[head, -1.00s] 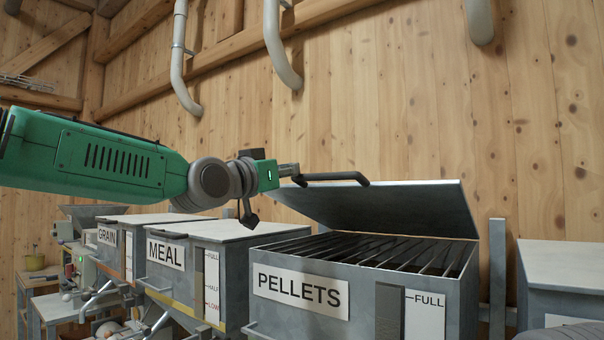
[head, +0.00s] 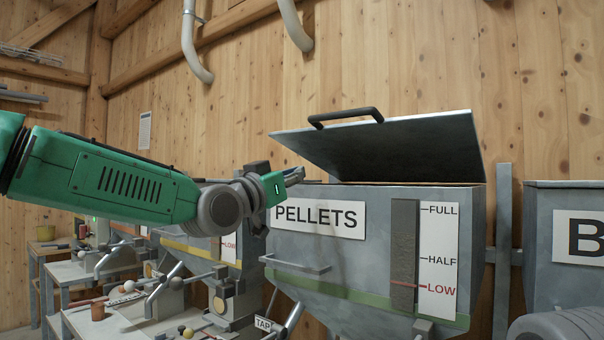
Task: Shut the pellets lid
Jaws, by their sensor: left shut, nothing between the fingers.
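The grey pellets lid (head: 410,146) stands propped open and tilted above the pellets bin (head: 345,262), its dark underside towards me. Its black bar handle (head: 345,115) is on the lid's raised edge. My left gripper (head: 295,176) is shut and empty. In the picture it is below and left of the handle, near the bin's upper left corner. I cannot tell whether it touches the bin or lid. The bin's inside is hidden. My right gripper is not in view.
Another labelled bin (head: 565,235) stands at the right, past a grey post (head: 503,250). A bar handle (head: 295,267) sticks out of the pellets bin's front. Benches with small items are at the lower left. Pipes hang on the wooden wall above.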

